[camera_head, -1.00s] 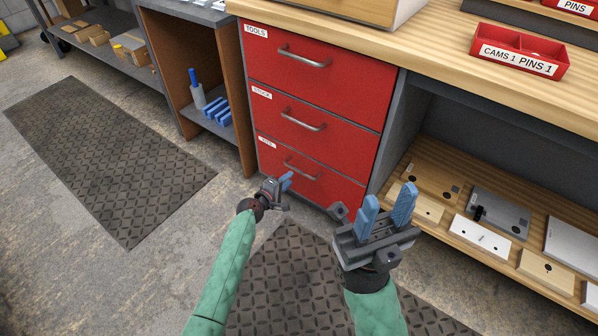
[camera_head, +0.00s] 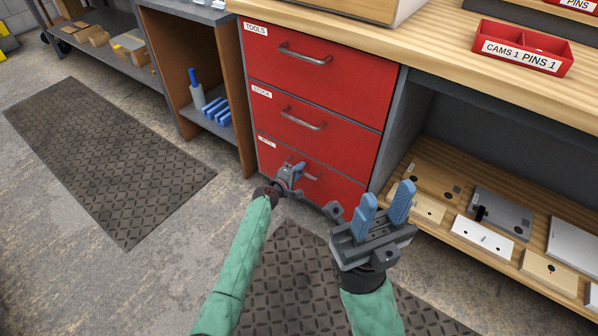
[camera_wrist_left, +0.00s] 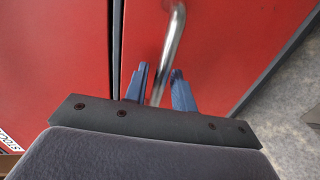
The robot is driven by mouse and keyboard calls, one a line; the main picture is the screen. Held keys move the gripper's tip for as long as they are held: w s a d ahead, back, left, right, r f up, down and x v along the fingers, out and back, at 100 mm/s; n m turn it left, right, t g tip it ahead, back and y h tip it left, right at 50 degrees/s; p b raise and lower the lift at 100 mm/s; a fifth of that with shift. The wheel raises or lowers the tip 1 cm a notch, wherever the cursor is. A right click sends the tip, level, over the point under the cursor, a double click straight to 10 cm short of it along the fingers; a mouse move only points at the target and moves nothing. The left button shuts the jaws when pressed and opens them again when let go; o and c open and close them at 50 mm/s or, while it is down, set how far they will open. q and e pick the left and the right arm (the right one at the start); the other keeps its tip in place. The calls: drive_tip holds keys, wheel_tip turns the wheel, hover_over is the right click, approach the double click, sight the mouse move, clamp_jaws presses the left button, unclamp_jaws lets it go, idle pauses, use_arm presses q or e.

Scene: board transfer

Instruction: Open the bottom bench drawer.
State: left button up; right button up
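The bottom drawer (camera_head: 338,190) is the lowest of three red drawers under the bench and is closed. Its metal handle (camera_head: 309,177) is partly hidden by my left gripper (camera_head: 297,169). In the left wrist view the handle (camera_wrist_left: 174,42) runs down between the two blue fingers of the left gripper (camera_wrist_left: 160,78). The fingers are apart, one on each side of the bar, with a gap still showing at the right finger. My right gripper (camera_head: 384,208) is open and empty, in front of the drawers' lower right corner.
The middle drawer (camera_head: 340,125) and top drawer (camera_head: 350,75) are closed. An open shelf (camera_head: 470,205) with several plates is at the right. A wooden-sided cubby (camera_head: 235,90) stands left. A dark mat (camera_head: 275,270) lies on the floor below.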

use_arm(q)
clamp_jaws()
drive_tip(key=shift+s, duration=0.1)
drive_tip(key=f+v, duration=0.2)
drive_tip(key=v, duration=1.1)
drive_tip(key=f+b+v, duration=0.1)
drive_tip(key=f+v, duration=0.2)
drive_tip(key=v, duration=0.9)
drive_tip(key=shift+v, duration=0.9)
drive_tip(key=shift+a+f, duration=0.1)
drive_tip(key=shift+f, duration=0.05)
drive_tip(key=shift+o, duration=0.9)
unclamp_jaws()
